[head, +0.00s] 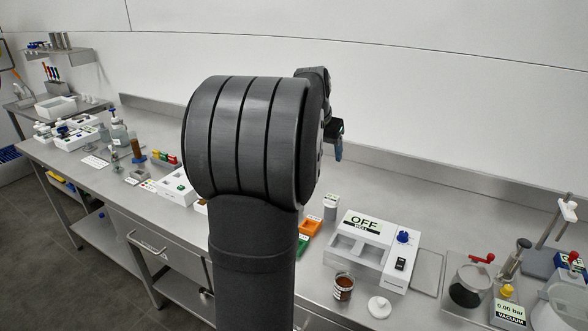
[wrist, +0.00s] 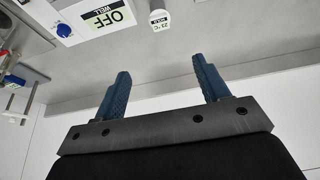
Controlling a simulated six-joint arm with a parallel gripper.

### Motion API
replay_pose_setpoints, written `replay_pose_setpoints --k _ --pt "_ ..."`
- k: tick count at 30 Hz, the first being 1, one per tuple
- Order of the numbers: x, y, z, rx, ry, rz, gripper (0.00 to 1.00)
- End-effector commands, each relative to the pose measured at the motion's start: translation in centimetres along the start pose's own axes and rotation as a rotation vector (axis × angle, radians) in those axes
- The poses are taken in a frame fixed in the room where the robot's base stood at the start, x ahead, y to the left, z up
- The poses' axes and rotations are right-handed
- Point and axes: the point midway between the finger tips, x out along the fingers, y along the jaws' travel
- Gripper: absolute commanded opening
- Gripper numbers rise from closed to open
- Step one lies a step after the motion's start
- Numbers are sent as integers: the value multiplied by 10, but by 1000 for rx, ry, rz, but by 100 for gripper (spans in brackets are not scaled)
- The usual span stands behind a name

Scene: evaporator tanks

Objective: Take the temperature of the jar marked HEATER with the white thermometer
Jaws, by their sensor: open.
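My gripper (wrist: 166,85) is open and empty in the wrist view, its two blue fingers wide apart. In the head view it (head: 337,150) is mostly hidden behind my arm, up above the bench. The white thermometer (wrist: 160,17), with a "23 °C" display, shows beyond the fingertips, apart from them. In the head view it seems to be the small white cylinder (head: 331,206) beside the white WELL unit. An open jar of brown contents (head: 344,287) stands in front of that unit; its label is too small to read, so I cannot tell whether it says HEATER.
The white WELL unit (head: 372,240) reads OFF and has a blue knob. A white lid (head: 380,307) lies near the jar. Orange and green blocks (head: 311,226) are at its left. Vacuum equipment (head: 510,313) stands at the right. The bench's back strip is clear.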

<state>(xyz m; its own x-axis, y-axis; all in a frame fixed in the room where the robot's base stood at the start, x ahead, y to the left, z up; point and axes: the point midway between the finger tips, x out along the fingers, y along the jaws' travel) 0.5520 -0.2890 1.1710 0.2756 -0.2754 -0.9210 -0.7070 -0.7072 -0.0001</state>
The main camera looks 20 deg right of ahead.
Motion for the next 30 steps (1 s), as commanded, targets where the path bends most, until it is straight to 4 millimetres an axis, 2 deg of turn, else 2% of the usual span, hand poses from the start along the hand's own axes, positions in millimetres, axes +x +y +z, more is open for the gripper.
replay_pose_setpoints --k 3,5,12,17,30 --pt "1 0 0 0 -1 0 68" --pt "10 1 0 0 -4 2 68" --pt "81 6 -5 1 -11 2 68" --pt "107 7 -5 0 -11 1 68" --pt "196 7 -5 0 -9 1 68"
